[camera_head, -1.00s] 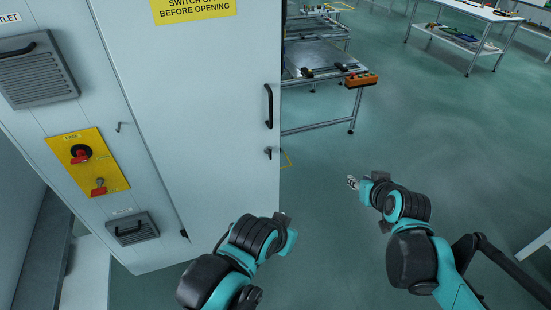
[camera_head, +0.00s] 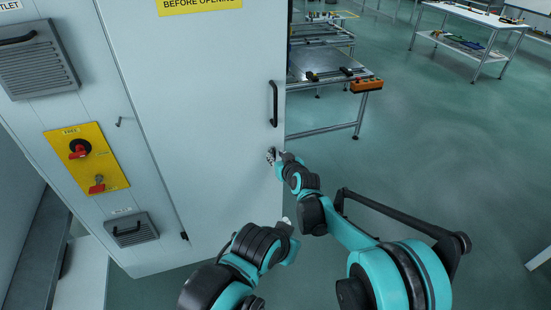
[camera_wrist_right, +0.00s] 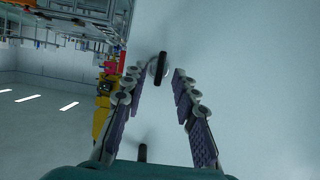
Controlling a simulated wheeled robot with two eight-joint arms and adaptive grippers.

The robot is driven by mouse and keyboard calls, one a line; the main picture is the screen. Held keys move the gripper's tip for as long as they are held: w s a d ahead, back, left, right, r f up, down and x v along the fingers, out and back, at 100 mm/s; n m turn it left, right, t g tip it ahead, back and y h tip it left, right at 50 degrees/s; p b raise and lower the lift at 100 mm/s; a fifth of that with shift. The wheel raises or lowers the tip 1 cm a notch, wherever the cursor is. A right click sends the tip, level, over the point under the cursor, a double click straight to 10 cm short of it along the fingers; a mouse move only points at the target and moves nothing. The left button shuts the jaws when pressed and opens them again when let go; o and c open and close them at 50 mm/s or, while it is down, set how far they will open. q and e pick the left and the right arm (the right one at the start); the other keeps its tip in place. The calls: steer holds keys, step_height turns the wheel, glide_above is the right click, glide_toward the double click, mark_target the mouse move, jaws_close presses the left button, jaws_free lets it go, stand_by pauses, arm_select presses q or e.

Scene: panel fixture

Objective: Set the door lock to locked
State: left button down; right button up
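The cabinet door (camera_head: 215,120) is a large pale panel with a long black handle (camera_head: 273,103) near its right edge. The door lock is a small black lever on a round base (camera_wrist_right: 161,68) below that handle; in the head view my right gripper largely hides it. My right gripper (camera_head: 272,156) is at the lock. In the right wrist view, its two fingers (camera_wrist_right: 158,75) are apart, with the lever between or just beyond their tips; I cannot tell whether they touch it. My left gripper (camera_head: 287,222) is low in front of the door; its fingers are not clear.
A yellow panel (camera_head: 103,168) with red switches is on the cabinet's left part, with vents (camera_head: 40,65) above and below. A metal bench (camera_head: 325,90) with an orange box (camera_head: 366,85) stands behind the door's right edge. Open floor (camera_head: 440,150) lies right.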

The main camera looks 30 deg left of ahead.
steer(key=shift+x, duration=0.9)
jaws_close()
steer(key=shift+d+r, duration=0.1)
